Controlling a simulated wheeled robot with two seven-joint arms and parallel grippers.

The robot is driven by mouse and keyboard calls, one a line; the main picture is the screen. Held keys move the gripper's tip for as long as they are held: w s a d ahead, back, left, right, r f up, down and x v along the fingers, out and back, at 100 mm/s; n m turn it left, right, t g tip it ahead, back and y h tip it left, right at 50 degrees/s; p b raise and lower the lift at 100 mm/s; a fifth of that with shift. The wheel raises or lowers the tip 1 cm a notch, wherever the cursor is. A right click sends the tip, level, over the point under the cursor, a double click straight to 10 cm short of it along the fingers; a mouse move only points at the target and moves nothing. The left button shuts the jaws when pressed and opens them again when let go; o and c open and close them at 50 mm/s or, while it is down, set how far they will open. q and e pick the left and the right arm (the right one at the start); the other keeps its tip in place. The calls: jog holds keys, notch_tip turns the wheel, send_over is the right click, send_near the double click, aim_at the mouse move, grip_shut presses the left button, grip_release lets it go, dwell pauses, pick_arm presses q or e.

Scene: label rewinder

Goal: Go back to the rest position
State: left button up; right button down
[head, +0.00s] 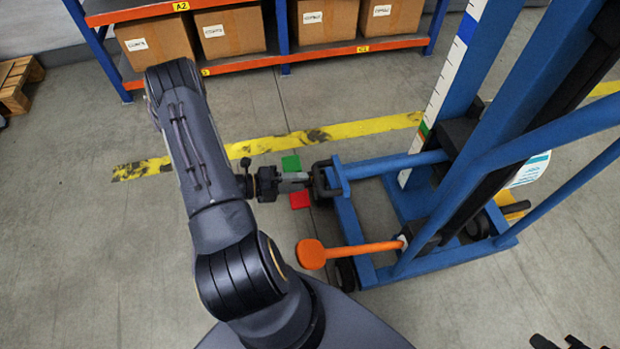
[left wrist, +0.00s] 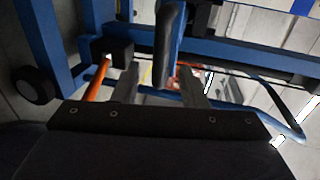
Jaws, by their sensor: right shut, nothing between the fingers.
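My left gripper (head: 308,182) reaches out at the small black loop handle (head: 323,180) on the blue stacker (head: 352,225). In the left wrist view its two fingers (left wrist: 158,75) stand apart. A dark upright bar (left wrist: 170,45) shows just beyond and between the fingertips; I cannot tell whether they touch it.
An orange pedal lever (head: 312,254) sticks out from the stacker close to my left arm. The tall blue mast (head: 470,130) rises at right. A rack with cardboard boxes (head: 230,33) stands at the back.

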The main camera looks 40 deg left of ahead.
pick_arm(q)
jog(key=shift+v, duration=0.9)
